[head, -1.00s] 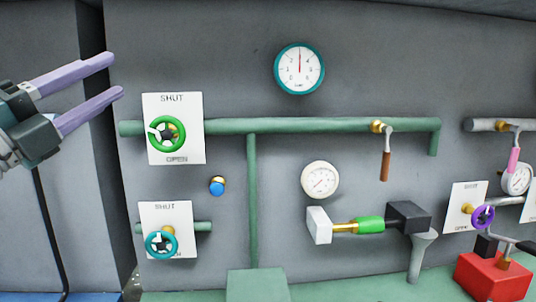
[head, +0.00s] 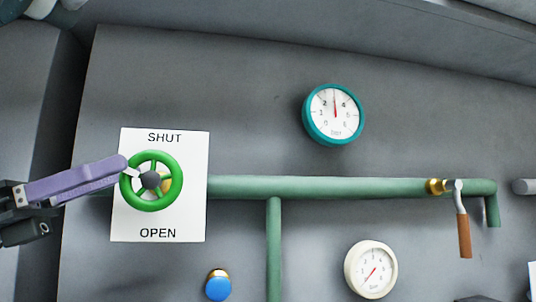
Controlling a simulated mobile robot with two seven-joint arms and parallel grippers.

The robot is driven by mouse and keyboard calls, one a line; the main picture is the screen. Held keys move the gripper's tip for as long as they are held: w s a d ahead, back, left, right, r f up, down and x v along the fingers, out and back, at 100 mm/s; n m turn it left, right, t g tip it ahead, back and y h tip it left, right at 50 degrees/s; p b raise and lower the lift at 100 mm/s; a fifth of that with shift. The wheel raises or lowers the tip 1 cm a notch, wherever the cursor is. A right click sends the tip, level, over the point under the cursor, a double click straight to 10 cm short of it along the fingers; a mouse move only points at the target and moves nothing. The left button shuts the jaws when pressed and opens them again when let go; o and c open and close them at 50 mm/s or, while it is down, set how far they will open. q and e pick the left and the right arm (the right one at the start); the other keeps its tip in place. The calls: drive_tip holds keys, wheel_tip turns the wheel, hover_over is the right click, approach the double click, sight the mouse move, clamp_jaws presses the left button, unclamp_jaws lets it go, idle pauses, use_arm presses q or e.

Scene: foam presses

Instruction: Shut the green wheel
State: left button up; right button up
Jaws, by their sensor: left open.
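The green wheel (head: 151,181) has a dark hub and sits in front of a white plate (head: 188,215) marked SHUT at the top and OPEN at the bottom. A small white pointer on the wheel lies toward the left. My left gripper (head: 118,168) comes in from the left, with a purple finger whose tip overlaps the wheel's left rim. The gripper is open; only one finger shows clearly, and I cannot tell whether it touches the rim. My right gripper is not in view.
A green pipe (head: 330,187) runs right from the plate to a brown-handled lever (head: 464,235). A teal-rimmed gauge (head: 334,115) is above it and a white gauge (head: 371,269) below. A blue knob (head: 218,287) is under the plate. The wall above the wheel is clear.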

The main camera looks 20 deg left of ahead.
use_arm(q)
drive_tip(key=p+x, duration=0.1)
drive_tip(key=x, duration=0.1)
drive_tip(key=p+x, duration=0.1)
drive_tip(key=x, duration=0.2)
drive_tip(key=p+x, duration=0.1)
drive_tip(key=x, duration=0.1)
drive_tip(key=shift+d+r+p, duration=0.15)
drive_tip(key=shift+r+p, duration=0.2)
drive_tip(key=shift+p, duration=0.05)
drive_tip(key=shift+w+d, duration=0.35)
drive_tip(key=shift+d, duration=0.1)
clamp_jaws()
